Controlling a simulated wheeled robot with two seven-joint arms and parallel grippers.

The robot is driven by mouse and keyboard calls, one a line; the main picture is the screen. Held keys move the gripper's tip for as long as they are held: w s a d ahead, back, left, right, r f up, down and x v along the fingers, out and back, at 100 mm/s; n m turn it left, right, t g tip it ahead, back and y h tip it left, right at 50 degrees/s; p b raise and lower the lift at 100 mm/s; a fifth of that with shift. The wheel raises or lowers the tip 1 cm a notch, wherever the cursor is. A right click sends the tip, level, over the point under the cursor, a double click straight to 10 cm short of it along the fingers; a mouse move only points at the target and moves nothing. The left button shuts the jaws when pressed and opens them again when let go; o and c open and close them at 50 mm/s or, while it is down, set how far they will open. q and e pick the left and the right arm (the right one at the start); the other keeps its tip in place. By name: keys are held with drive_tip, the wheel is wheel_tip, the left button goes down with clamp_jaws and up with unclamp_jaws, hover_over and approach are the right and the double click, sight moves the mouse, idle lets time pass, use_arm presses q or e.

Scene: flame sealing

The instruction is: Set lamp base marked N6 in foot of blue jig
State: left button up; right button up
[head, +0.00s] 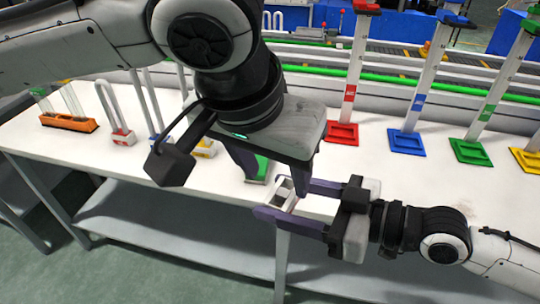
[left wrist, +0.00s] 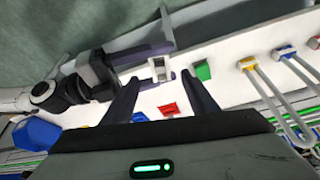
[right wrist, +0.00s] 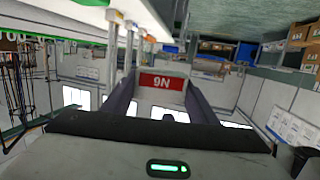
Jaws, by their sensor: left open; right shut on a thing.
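My right gripper (head: 281,197) is shut on a white lamp base (head: 287,192), held level in front of the table's front edge. Its red label (right wrist: 162,82) reads N6 upside down in the right wrist view. The base also shows in the left wrist view (left wrist: 158,68). My left gripper (left wrist: 160,90) is open and points down above the held base; in the head view its fingers are close to it, and I cannot tell whether they touch. The blue jig (head: 406,142) stands on the table to the right, its foot empty, with a tall post and blue label.
A red jig (head: 342,133) stands left of the blue one; green (head: 470,151) and yellow (head: 526,160) jigs stand right. U-shaped tubes in coloured bases, one red (head: 123,138), and an orange holder (head: 68,122) stand on the left. The front right tabletop is clear.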

sight(283, 193)
use_arm(q)
drive_tip(key=x, duration=0.7)
drive_tip(key=shift+f, duration=0.15)
drive_tip(key=shift+c, duration=0.3)
drive_tip(key=shift+d, duration=0.1)
drive_tip(key=c, duration=1.1)
use_arm(e)
drive_tip(key=o, duration=1.2)
